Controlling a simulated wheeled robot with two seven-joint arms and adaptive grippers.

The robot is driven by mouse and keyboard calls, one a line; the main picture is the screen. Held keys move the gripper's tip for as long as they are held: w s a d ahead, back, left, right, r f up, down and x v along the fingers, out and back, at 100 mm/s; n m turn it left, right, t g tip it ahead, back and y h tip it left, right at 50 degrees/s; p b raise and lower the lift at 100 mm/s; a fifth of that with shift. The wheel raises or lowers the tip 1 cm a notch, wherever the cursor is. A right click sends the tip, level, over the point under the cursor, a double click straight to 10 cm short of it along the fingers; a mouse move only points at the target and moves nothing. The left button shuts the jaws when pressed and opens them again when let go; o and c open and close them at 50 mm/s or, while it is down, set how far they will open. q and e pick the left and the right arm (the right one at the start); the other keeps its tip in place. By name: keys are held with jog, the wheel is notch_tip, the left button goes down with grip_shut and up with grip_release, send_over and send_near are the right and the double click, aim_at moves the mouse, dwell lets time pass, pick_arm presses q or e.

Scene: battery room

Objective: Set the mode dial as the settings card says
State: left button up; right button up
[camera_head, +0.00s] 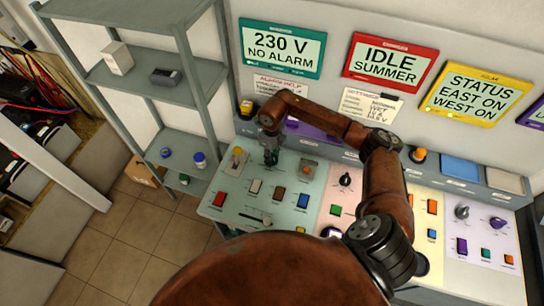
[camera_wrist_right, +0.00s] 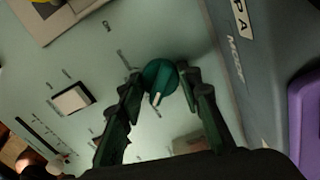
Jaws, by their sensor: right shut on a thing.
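My right gripper (camera_head: 270,158) reaches down onto the pale green panel at the left of the console. In the right wrist view my right gripper (camera_wrist_right: 163,80) is shut on a round green dial (camera_wrist_right: 160,74), one finger on each side. The dial's white pointer is toward the bottom of that view, slightly left. The word MODE shows on the grey strip beside it. The settings card (camera_head: 368,106) hangs on the wall behind my arm; part of it is hidden and its small print is hard to read. My left gripper is not in view.
The panel holds a red switch (camera_head: 220,198), a white rocker (camera_wrist_right: 73,98), a yellow-topped lever (camera_head: 237,153) and a slider (camera_head: 255,219). A black knob (camera_head: 345,180) is on the pink panel. Wall screens (camera_head: 282,48) hang above. A grey shelf (camera_head: 150,75) stands left.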

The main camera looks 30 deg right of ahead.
jog(key=m, duration=0.5)
jog(key=shift+d, duration=0.1)
jog(key=shift+m, duration=1.9)
jog(key=o, duration=1.2)
jog(key=shift+c, duration=0.2)
notch_tip(320, 180, up, 12)
